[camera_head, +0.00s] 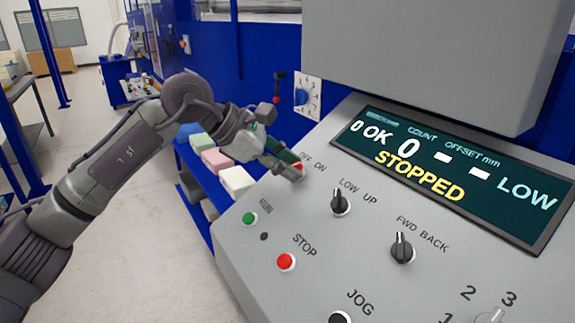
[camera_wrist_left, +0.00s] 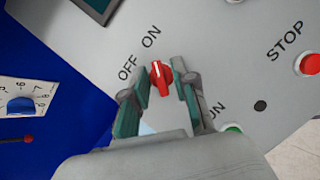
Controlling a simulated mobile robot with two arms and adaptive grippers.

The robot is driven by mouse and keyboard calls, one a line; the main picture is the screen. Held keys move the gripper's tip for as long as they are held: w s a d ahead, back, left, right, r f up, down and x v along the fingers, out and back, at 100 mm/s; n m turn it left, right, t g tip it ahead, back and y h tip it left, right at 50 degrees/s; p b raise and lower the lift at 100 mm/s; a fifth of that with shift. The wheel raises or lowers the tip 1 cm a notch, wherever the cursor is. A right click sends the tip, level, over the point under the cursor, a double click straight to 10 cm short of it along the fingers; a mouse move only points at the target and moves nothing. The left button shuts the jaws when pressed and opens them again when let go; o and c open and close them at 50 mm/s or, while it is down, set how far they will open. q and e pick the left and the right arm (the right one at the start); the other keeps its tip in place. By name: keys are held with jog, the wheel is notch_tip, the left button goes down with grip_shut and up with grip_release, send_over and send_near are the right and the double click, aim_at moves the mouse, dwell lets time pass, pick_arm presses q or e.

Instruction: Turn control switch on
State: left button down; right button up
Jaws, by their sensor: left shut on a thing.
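The red control switch (camera_wrist_left: 161,78) sits on the grey panel, with OFF printed to its left and ON above it in the left wrist view. Its white mark points up and slightly left, between the two labels; I cannot tell its exact setting. My left gripper (camera_wrist_left: 161,84) has one finger on each side of the switch and is shut on it. In the head view the left gripper (camera_head: 293,169) reaches the upper left of the panel, and its fingers mostly hide the switch. My right gripper is not in view.
The grey console (camera_head: 350,265) carries a green RUN button (camera_head: 250,218), a red STOP button (camera_head: 286,261) and black selector knobs. The display (camera_head: 445,180) reads STOPPED. A blue dial (camera_head: 302,97) is on the blue wall.

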pick_arm(q)
jog(key=shift+r+m+g, duration=0.1)
jog(key=shift+m+g, duration=0.2)
jog(key=shift+m, duration=0.3)
jog(key=c, duration=1.2)
grip_release()
jog(key=shift+c, duration=0.2)
jog(key=v, duration=1.2)
